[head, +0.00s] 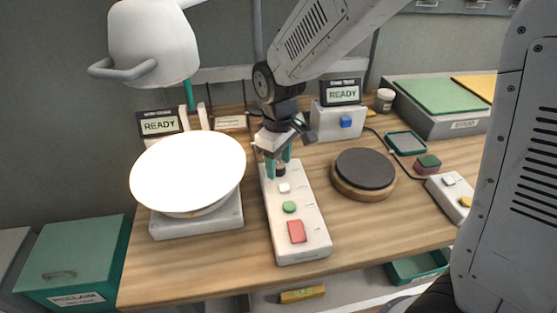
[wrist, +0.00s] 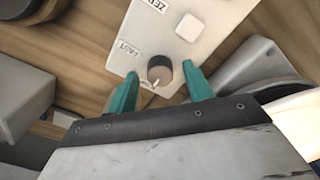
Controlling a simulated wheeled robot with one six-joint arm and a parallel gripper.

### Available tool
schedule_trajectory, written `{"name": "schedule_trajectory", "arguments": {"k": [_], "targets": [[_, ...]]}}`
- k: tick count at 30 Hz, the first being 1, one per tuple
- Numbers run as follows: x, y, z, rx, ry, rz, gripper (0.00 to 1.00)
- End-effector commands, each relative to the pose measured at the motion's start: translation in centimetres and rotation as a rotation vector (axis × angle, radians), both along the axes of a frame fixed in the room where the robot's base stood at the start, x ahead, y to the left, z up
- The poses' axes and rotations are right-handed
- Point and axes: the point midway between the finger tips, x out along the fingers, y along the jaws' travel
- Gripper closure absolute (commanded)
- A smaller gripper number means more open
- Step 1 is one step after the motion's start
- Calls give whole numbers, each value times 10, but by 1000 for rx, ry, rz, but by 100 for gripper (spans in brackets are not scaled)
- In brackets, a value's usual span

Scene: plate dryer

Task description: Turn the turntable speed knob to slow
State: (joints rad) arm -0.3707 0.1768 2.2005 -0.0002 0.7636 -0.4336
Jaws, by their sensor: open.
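A white control box (head: 305,247) stands on the wooden table, with a red button (head: 297,231), a green button (head: 289,207) and a white button (head: 284,188). A dark round knob (head: 280,171) sits at its far end. In the wrist view the knob (wrist: 160,69) carries a pale pointer mark on the side toward my gripper. A FAST label (wrist: 130,56) is beside it; no slow label is readable. My gripper (head: 278,162) is open, its teal fingers on either side of the knob, also in the wrist view (wrist: 160,78). I cannot tell whether they touch it.
A bright white round plate (head: 187,172) on a grey base is left of the box. A dark disc on wood (head: 364,168) is to the right. Two READY displays (head: 160,123) stand behind. A small box with a blue button (head: 346,122) is at the back.

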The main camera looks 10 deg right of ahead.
Motion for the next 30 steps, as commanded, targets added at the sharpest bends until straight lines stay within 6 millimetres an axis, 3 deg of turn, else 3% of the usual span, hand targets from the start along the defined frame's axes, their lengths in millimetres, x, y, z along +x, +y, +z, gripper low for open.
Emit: {"name": "schedule_trajectory", "arguments": {"k": [5,16,30], "targets": [[1,0,11,1,-3,0,49],[1,0,69,1,-3,0,49],[0,0,78,-1,1,-7,49]]}}
